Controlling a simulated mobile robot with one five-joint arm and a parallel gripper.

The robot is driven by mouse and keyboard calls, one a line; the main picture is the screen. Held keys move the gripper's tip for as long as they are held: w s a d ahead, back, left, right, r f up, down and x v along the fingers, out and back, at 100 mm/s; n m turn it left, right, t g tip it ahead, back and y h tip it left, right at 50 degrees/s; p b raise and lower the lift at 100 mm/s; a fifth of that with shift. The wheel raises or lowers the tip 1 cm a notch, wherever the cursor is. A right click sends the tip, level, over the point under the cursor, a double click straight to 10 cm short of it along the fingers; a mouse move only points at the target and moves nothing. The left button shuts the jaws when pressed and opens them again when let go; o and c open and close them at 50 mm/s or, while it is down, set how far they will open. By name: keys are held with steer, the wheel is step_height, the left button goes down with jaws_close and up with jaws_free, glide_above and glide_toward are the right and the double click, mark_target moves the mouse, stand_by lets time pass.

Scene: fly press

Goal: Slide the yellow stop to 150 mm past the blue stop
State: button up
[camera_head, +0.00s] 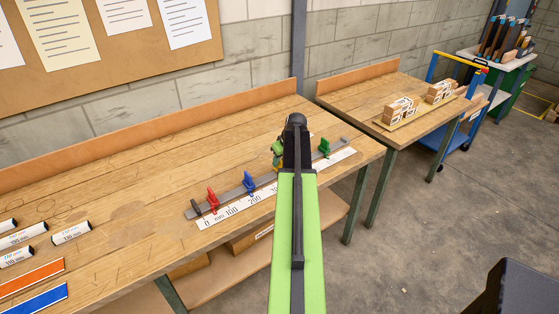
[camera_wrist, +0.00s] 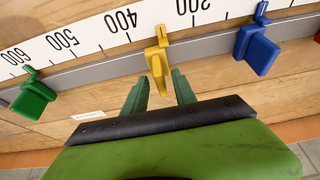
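The yellow stop (camera_wrist: 159,62) sits on the grey rail (camera_wrist: 100,70) in the wrist view, its pointer between the 400 and 200 marks. In the head view the yellow stop (camera_head: 276,154) is partly hidden by my arm. The blue stop (camera_wrist: 257,50) stands to its right in the wrist view, and also shows in the head view (camera_head: 249,183). The white scale (camera_wrist: 75,42) runs along the rail. My gripper (camera_wrist: 160,78) is open; its two green fingers stand either side of the yellow stop's lower tab, with gaps visible on both sides.
A green stop (camera_wrist: 35,95) is on the rail at the left in the wrist view. A red stop (camera_head: 212,199) is beyond the blue one in the head view. White labelled cylinders (camera_head: 71,233) lie at the left of the wooden bench (camera_head: 130,170). Bench space behind the rail is clear.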

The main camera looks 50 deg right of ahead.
steer(key=p+v, duration=1.3)
steer(key=v, duration=0.3)
steer(key=shift+p, duration=0.35)
steer(key=shift+w, duration=0.15)
